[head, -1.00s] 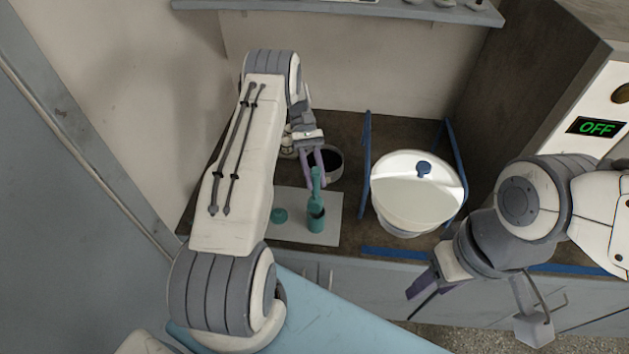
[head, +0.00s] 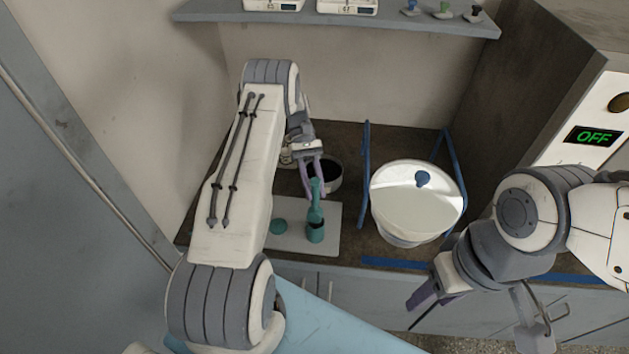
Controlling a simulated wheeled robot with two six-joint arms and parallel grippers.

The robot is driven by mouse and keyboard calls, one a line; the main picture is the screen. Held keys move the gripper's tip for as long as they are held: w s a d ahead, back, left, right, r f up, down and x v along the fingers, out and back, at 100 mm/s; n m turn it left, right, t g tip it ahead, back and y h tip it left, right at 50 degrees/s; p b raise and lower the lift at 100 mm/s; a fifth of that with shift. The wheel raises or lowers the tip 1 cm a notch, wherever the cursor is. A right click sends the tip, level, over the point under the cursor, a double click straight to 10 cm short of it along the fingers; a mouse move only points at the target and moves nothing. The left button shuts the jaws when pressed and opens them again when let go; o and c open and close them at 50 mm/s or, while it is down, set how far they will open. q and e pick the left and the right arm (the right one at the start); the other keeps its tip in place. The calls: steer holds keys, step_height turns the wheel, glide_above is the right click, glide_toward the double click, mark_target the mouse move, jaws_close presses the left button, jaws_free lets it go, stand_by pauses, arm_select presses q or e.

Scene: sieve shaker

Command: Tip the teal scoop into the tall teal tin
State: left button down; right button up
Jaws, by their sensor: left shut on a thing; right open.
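The teal scoop (head: 315,204) is held upright by its handle in my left gripper (head: 314,190), which is shut on it. The scoop's lower end is right at the mouth of the tall teal tin (head: 315,234), and I cannot tell whether it touches the rim. The tin stands on a light grey mat (head: 290,242). A short teal round piece (head: 278,227) lies on the mat to the left of the tin. My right gripper (head: 432,290) is open and empty, in front of the counter edge at the right.
A dark-filled pot (head: 330,174) stands behind the mat. A machine with an OFF display (head: 594,136) is at the right. A shelf (head: 340,20) hangs above the counter.

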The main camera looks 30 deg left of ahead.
arm_select(q)
steer(key=shift+s+d+r+t+y+p, duration=0.2)
steer(key=shift+s+r+t+y+p, duration=0.25)
steer(key=shift+p, duration=0.75)
steer(key=shift+s+d+r+t+y+p, duration=0.2)
steer(key=shift+s+t+p, duration=0.45)
steer(key=shift+p, duration=0.55)
steer(key=shift+s+m, duration=0.3)
steer(key=shift+f, duration=0.25)
steer(key=shift+s+d+r+t+p, duration=0.25)
steer(key=shift+s+t+p, duration=0.2)
steer(key=shift+p, duration=0.35)
steer(key=s+t+y, duration=0.1)
steer(key=t, duration=0.1)
steer(key=s+d+m+t+b, duration=0.1)
steer(key=s, duration=0.1)
steer(key=shift+f+t+y, duration=0.15)
steer(key=shift+t+y, duration=0.2)
